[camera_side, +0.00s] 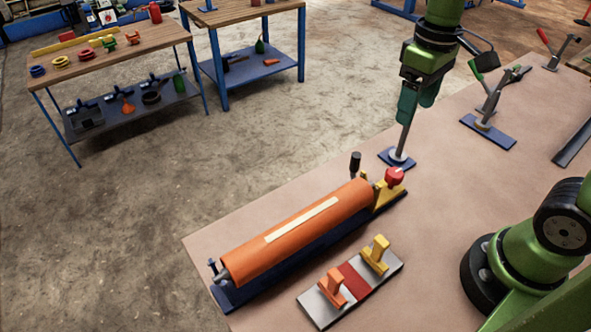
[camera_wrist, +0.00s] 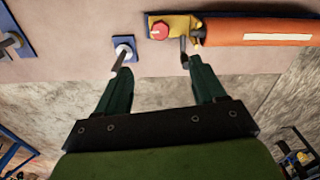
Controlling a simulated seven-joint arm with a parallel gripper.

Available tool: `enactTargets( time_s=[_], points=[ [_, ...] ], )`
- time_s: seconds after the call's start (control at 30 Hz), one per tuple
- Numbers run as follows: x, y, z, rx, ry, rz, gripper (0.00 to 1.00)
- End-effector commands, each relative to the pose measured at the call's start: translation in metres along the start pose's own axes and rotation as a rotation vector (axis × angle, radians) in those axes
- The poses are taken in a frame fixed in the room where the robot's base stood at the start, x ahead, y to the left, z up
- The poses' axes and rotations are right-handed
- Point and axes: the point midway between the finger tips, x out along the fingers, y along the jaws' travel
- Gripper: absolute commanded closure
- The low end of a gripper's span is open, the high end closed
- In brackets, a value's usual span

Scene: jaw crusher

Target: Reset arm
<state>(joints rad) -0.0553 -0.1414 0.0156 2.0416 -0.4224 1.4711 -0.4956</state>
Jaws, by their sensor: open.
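My gripper (camera_side: 416,108) hangs above the table in the side view, its dark teal fingers apart and pointing down. In the wrist view my gripper (camera_wrist: 159,66) is open, with nothing between its fingers. An orange cylinder (camera_side: 290,238) lies on a blue base, with a yellow bracket (camera_side: 387,190), a red knob (camera_side: 395,177) and an upright black handle (camera_side: 355,163) at its far end. The cylinder also shows at upper right in the wrist view (camera_wrist: 225,30). A blue plate with a grey post (camera_side: 398,153) stands below my gripper; I cannot tell whether finger and post touch.
A grey plate with orange and yellow blocks (camera_side: 350,287) lies in front of the cylinder. Green-handled clamps on a blue plate (camera_side: 488,131) stand at the right. Two workbenches with loose items (camera_side: 115,50) are at the back left. Open table surface lies right of the cylinder.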

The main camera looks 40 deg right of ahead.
Motion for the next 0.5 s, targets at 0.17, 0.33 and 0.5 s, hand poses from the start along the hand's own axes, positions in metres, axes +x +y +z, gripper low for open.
enactTargets(
  time_s=[0.17, 0.33, 0.5],
  points=[
    [0.003, 0.000, -0.004, 0.035, 0.021, 0.001, 0.30],
    [0.007, -0.008, 0.005, 0.191, 0.173, -0.058, 0.30],
    [-0.003, -0.015, 0.023, 0.368, 0.390, -0.154, 0.30]
  ],
)
